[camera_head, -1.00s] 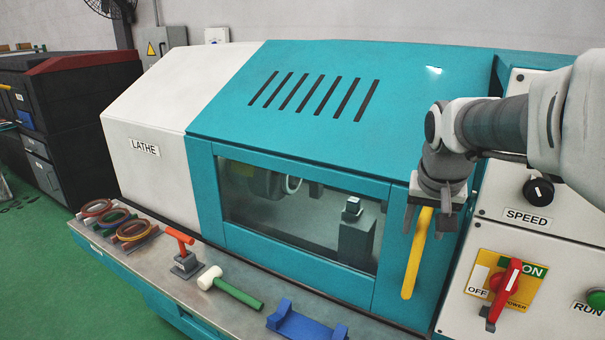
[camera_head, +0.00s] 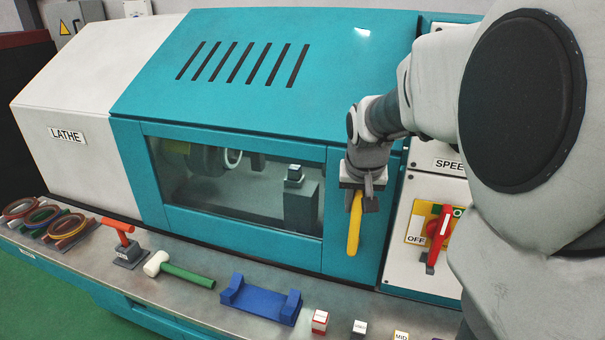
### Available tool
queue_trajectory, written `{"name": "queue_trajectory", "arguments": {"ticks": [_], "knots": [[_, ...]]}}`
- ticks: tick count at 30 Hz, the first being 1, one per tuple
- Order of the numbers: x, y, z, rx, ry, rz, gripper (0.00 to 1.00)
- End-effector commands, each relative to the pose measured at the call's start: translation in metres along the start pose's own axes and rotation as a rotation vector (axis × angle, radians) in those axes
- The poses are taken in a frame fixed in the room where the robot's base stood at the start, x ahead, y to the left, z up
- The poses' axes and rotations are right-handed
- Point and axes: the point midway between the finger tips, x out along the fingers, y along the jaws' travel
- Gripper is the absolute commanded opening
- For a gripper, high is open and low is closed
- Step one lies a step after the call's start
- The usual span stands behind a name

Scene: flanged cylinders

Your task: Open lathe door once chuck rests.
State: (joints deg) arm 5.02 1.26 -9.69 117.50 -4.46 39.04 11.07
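The teal lathe door (camera_head: 235,231) is closed, with a window in its front. Through the window the chuck (camera_head: 212,160) shows at the left; from this picture I cannot tell whether it turns. The yellow door handle (camera_head: 354,228) hangs upright at the door's right side. My gripper (camera_head: 358,197) is at the handle's upper end, with its fingers on either side of it. The fingers seem closed around the handle, though the arm partly hides the grip.
A red power lever (camera_head: 438,236) is on the white panel at right, partly behind my arm. On the ledge lie a green-handled mallet (camera_head: 180,270), a blue cradle (camera_head: 260,300), a red-handled tool (camera_head: 122,240), coloured rings (camera_head: 45,220) and small labelled blocks (camera_head: 320,321).

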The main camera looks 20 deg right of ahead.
Motion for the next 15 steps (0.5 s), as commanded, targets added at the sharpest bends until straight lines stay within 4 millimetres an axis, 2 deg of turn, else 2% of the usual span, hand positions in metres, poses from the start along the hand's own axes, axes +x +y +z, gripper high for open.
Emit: {"name": "queue_trajectory", "arguments": {"ticks": [1, 3, 4, 15], "knots": [[-0.0002, 0.0001, 0.0, 0.0, 0.0, 0.0, 0.16], [-0.0002, 0.0001, -0.0001, 0.0, 0.0, 0.0, 0.03], [-0.0002, 0.0, 0.0, 0.0, 0.0, 0.0, 0.0], [-0.0004, 0.0, -0.0001, 0.0, 0.0, 0.0, 0.0]]}}
